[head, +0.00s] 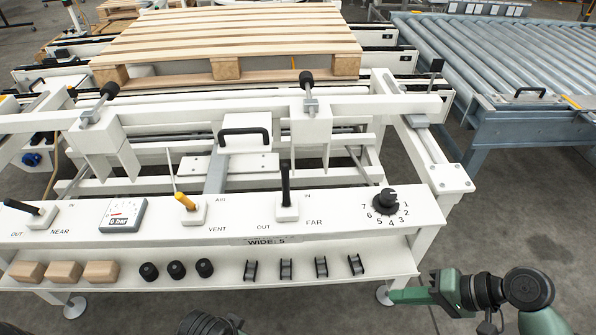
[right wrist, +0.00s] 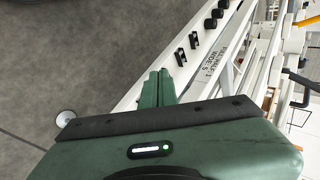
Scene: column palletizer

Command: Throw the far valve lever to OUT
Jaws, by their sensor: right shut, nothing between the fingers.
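The far valve lever (head: 286,180) is a black handle on a white base, on the panel between the OUT and FAR labels and the IN label. It stands nearly upright in the head view. My right gripper (head: 393,297) is at the lower right of the head view, in front of the shelf's right end, well apart from the lever. In the right wrist view its two green fingers (right wrist: 158,76) are shut together with nothing between them. My left gripper does not show clearly; only a dark part of my own body shows at the bottom edge.
The near lever (head: 22,207) leans left toward OUT. A gauge (head: 123,215), a yellow air valve (head: 186,202) and a numbered dial (head: 386,201) share the panel. The shelf (head: 215,280) below holds wooden blocks, black knobs and clips. A pallet (head: 230,40) lies behind. Floor at right is clear.

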